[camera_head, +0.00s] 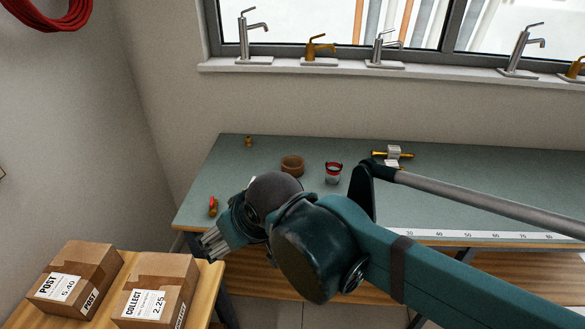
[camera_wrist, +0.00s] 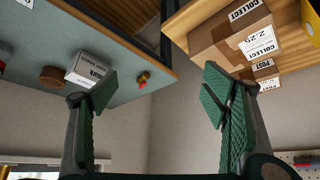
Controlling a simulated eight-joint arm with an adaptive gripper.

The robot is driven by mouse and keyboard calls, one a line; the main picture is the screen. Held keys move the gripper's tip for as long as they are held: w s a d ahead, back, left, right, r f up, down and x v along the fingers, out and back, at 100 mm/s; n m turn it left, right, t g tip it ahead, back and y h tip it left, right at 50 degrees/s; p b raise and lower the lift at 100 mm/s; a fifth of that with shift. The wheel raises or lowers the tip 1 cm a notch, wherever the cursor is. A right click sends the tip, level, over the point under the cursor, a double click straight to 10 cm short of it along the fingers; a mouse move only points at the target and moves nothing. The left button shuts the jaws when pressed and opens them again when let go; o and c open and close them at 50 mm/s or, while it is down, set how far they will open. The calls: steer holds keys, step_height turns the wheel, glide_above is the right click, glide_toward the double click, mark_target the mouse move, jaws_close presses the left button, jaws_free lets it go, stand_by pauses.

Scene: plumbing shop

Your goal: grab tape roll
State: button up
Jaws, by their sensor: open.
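A brown round roll (camera_head: 292,164), which looks like the tape roll, lies on the grey-green bench (camera_head: 240,150) behind my arm. It also shows in the wrist view at the left (camera_wrist: 52,77), beside a white box. My gripper (camera_head: 208,246) is out past the bench's left front corner, left of and nearer than the roll. In the wrist view my gripper (camera_wrist: 160,95) has its fingers wide apart with nothing between them. The roll is outside the fingers, beyond the left one. The wrist picture is turned over, with the bench at the top.
A white labelled box (camera_wrist: 87,69) is close to the roll, mostly hidden by my arm in the head view. A small red-and-brass valve (camera_head: 213,206) lies near the bench's left edge. A red-and-white container (camera_head: 333,173) stands right of the roll. Cardboard boxes (camera_head: 158,288) sit on a wooden table.

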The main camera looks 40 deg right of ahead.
steer(key=w+d+r+m+g+p, duration=0.2)
steer(key=w+d+r+m+p, duration=0.25)
steer(key=w+d, duration=0.45)
steer(key=m+g+p, duration=0.5)
steer(key=m+p, duration=0.4)
steer(key=m, duration=0.5)
glide_above(293, 162)
steer(key=a, duration=0.1)
step_height(293, 162, down, 12)
steer(key=shift+w+f, duration=0.1)
steer(key=shift+w, duration=0.05)
steer(key=shift+d+f+m, duration=0.35)
steer(key=shift+d+f, duration=0.05)
steer(key=shift+f, duration=0.1)
steer(key=shift+f, duration=1.2)
steer(key=shift+f, duration=0.1)
steer(key=shift+f, duration=2.5)
